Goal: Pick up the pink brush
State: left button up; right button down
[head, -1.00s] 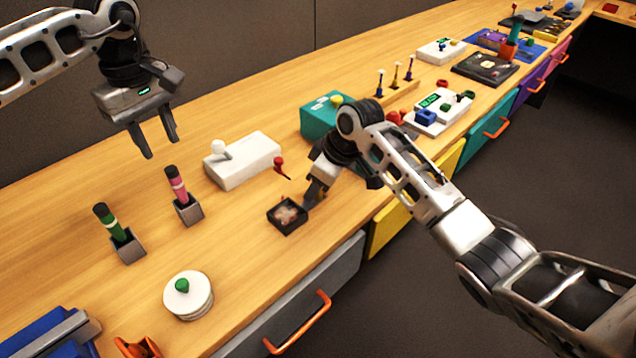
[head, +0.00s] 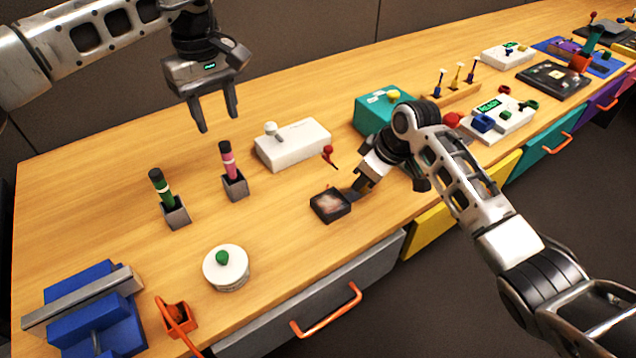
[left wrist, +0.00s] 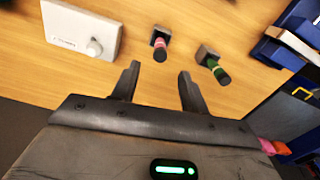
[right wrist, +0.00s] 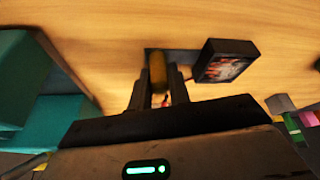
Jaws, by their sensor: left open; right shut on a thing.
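The pink brush (head: 228,162) stands upright in a small grey holder (head: 236,187) on the wooden table. It also shows in the left wrist view (left wrist: 160,49), beyond the gap between my fingers. My left gripper (head: 218,122) is open and empty, above and behind the brush and apart from it. Its two spread fingers show in the left wrist view (left wrist: 159,76). My right gripper (head: 360,188) is low beside a black box (head: 330,205). In the right wrist view it is shut on a tan rounded thing (right wrist: 157,72) that I cannot identify.
A green brush (head: 161,188) stands in its own holder left of the pink one. A white box with a knob (head: 293,144) is to the right. A white round pot (head: 226,268) is in front. A blue device (head: 95,310) sits front left. Bare table lies left of the brushes.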

aim_at(227, 154)
pick_arm(q)
jog(key=shift+s+f+m+t, duration=0.2)
jog(key=shift+s+m+t, duration=0.1)
jog(key=shift+s+m, duration=0.2)
jog(key=f+m+t, duration=0.1)
jog(key=f, duration=0.1)
jog(key=f+m+t, duration=0.1)
jog(key=f+m+t+y, duration=0.1)
jog(key=f+m, duration=0.1)
jog(key=shift+s+d+f+t, duration=0.25)
jog(key=shift+s+f+t, duration=0.05)
jog(key=shift+s, duration=0.05)
jog(key=x, duration=0.5)
jog(key=shift+w+a+r, duration=0.1)
jog(key=shift+w+a, duration=0.05)
jog(key=shift+w, duration=0.15)
grip_shut()
